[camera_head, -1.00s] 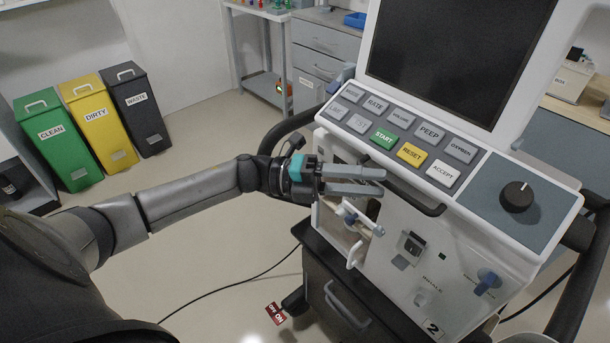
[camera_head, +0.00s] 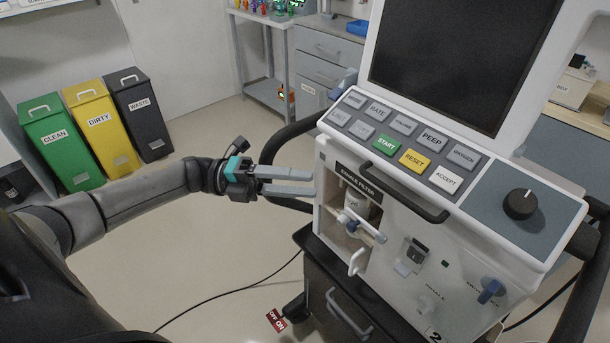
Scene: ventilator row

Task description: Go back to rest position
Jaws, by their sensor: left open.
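My left gripper (camera_head: 312,182) is open and empty, just left of the ventilator (camera_head: 400,260), with its fingers pointing right toward the machine's side. The ventilator has a dark screen (camera_head: 450,60), labelled buttons such as START (camera_head: 386,145) and RESET (camera_head: 414,159), and a black knob (camera_head: 520,203). Its compartment marked EXHALE FILTER (camera_head: 357,184) is open to view and holds a white filter cylinder (camera_head: 361,207) with a clear and white fitting in front. My right gripper is not in view.
Bins marked CLEAN (camera_head: 60,145), DIRTY (camera_head: 101,125) and WASTE (camera_head: 140,110) stand at the left. Drawers (camera_head: 318,48) stand at the back. The floor between bins and ventilator is clear.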

